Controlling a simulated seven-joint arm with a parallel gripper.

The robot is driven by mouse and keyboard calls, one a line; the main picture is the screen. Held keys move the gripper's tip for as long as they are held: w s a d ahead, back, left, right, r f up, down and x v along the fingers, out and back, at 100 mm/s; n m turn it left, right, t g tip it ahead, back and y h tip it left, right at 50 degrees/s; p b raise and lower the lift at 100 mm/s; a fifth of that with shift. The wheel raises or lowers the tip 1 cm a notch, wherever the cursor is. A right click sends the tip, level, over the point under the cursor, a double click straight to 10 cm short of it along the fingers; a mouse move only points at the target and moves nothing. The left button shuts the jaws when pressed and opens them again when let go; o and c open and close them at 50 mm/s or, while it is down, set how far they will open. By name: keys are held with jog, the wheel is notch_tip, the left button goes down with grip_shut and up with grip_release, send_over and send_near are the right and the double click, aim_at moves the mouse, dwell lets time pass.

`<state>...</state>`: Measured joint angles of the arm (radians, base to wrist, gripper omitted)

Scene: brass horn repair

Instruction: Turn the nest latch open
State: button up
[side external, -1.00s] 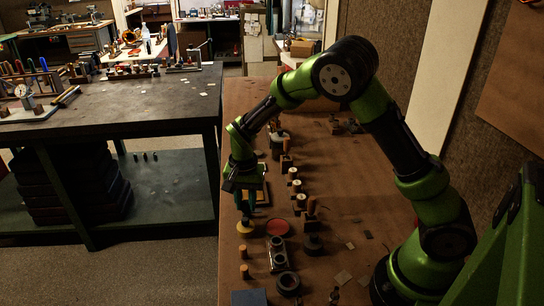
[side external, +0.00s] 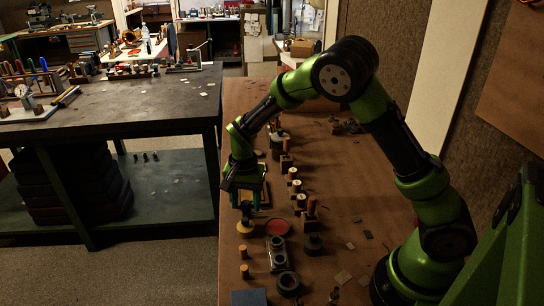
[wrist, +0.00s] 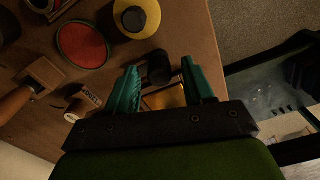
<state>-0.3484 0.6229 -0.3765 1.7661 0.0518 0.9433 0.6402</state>
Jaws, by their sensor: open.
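My gripper (wrist: 161,84) is open, with its two teal fingers pointing down. It also shows in the side external view (side external: 247,198), low over the brown bench. In the wrist view a dark rounded knob (wrist: 158,66) shows between the fingertips, with a gap on each side. It may be the nest latch; I cannot tell. A shiny brass-coloured surface (wrist: 166,97) lies beside the knob, partly hidden by the gripper. A light-edged frame (side external: 265,193) sits by the gripper in the side external view.
A yellow round piece with a black top (wrist: 137,17) stands close beyond the fingers. A red round dish (wrist: 82,43) is left of it. A wooden-handled tool (wrist: 28,88) and a small spool (wrist: 82,103) lie further left. The bench edge is at the right.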

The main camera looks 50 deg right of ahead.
aim_at(245, 202)
notch_tip(245, 202, up, 17)
dwell(0.5)
jog(key=s+r+n+t+y, duration=0.1)
jog(key=s+r+n+t, duration=0.1)
jog(key=s, duration=0.8)
jog(key=s+r+n+t+y, duration=0.1)
jog(key=s+n+t, duration=0.4)
jog(key=s, duration=0.5)
jog(key=shift+a+r+n, duration=0.4)
jog(key=shift+r+n, duration=0.2)
jog(key=shift+r, duration=0.2)
